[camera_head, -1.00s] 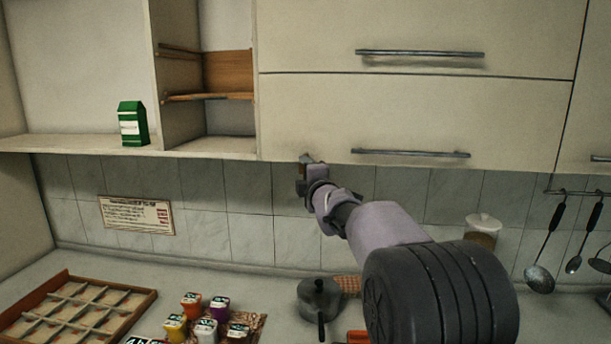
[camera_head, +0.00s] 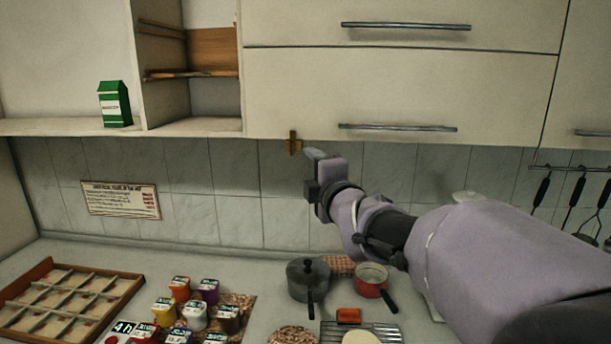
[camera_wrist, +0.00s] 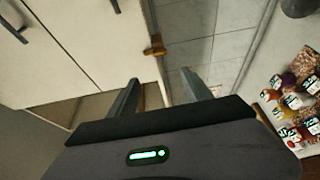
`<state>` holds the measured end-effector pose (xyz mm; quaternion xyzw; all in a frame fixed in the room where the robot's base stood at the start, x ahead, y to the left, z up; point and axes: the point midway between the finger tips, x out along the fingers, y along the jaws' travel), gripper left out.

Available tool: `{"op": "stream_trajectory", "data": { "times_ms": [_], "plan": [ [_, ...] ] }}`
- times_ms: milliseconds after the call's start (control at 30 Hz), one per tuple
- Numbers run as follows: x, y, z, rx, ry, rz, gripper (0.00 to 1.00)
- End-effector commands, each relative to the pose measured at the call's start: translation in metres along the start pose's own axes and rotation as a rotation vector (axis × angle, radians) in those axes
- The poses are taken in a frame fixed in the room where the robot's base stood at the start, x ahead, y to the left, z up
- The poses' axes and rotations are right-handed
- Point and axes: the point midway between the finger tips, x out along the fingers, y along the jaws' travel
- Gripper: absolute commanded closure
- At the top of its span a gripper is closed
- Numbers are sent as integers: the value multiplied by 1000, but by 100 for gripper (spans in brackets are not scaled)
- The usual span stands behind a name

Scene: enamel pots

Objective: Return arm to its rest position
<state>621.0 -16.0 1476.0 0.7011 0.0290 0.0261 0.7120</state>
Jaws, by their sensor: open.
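My gripper (camera_head: 312,168) is raised in front of the tiled wall, just below the upper cabinets, in the head view. In the wrist view its two fingers (camera_wrist: 160,92) stand apart with nothing between them. A small wooden piece (camera_head: 295,142) sits at the lower edge of the cabinet front, close to my gripper but apart from it. It also shows in the wrist view (camera_wrist: 154,47), beyond the fingertips. My arm reaches in from the lower right and hides part of the counter and wall.
On the counter are a grey lidded pot (camera_head: 308,279), a red pot (camera_head: 371,279), several labelled jars (camera_head: 195,314) and a wooden divided tray (camera_head: 130,290). A green carton (camera_head: 115,104) stands on the open shelf. Utensils (camera_head: 573,192) hang at the right. The counter's back left strip is clear.

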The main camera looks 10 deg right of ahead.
Motion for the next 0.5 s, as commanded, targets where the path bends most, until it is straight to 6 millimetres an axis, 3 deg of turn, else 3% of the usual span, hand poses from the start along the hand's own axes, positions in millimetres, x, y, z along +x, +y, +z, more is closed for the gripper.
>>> {"op": "stream_trajectory", "data": {
  "times_ms": [367, 433, 500],
  "plan": [
    [-8, -2, 0, 15, -4, -6, 42],
    [-23, -19, 4, 126, -40, -53, 42],
    [-58, -57, 7, 368, -122, -153, 42]
  ]
}}
